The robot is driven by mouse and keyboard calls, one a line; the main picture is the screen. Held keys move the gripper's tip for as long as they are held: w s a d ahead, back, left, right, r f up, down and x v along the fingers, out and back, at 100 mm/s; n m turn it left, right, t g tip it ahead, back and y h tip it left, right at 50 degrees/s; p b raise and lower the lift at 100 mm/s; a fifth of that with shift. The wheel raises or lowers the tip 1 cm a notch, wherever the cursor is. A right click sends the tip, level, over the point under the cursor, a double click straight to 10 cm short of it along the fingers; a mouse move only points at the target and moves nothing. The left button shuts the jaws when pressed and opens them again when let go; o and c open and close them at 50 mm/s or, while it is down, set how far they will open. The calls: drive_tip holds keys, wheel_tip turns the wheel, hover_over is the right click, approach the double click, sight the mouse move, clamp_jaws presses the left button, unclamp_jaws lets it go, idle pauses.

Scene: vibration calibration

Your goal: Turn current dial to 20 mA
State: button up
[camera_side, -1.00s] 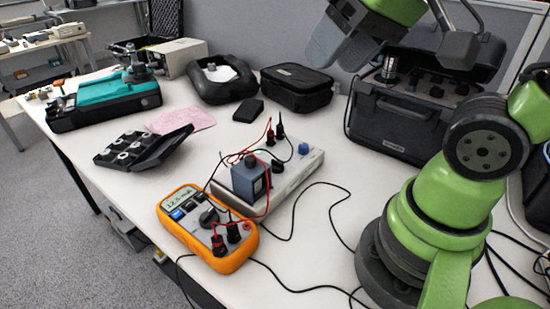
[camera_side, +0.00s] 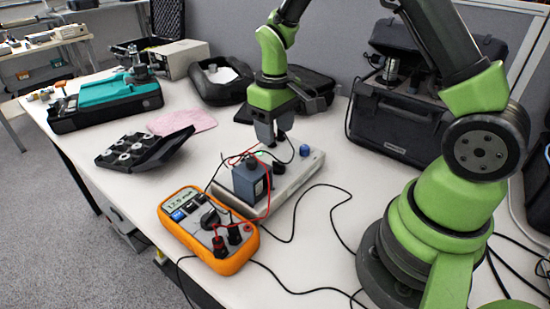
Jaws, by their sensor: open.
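A long white box (camera_side: 299,176) on the table carries a blue knob (camera_side: 304,150) at its far right end. A blue-grey block (camera_side: 246,187) with a black knob (camera_side: 251,162) on top stands at its near left end. I cannot tell which knob is the current dial. An orange multimeter (camera_side: 235,263) lies in front, its small display (camera_side: 183,201) reading about 12.5 mA, digits hard to be sure of. My gripper (camera_side: 267,142) points down over the white box, left of the blue knob and behind the black one. It is open, with its fingertips partly merged with the leads behind.
Red and black leads (camera_side: 268,205) loop around the box and meter. A black tray (camera_side: 130,150), a pink cloth (camera_side: 181,121), a teal device (camera_side: 120,92) and black cases lie around. A large black case (camera_side: 397,120) stands at the back right.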

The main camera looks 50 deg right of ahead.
sight(275, 161)
wheel_tip(275, 161, down, 8)
drive_tip(key=shift+c, duration=0.5)
drive_tip(key=c, duration=0.7)
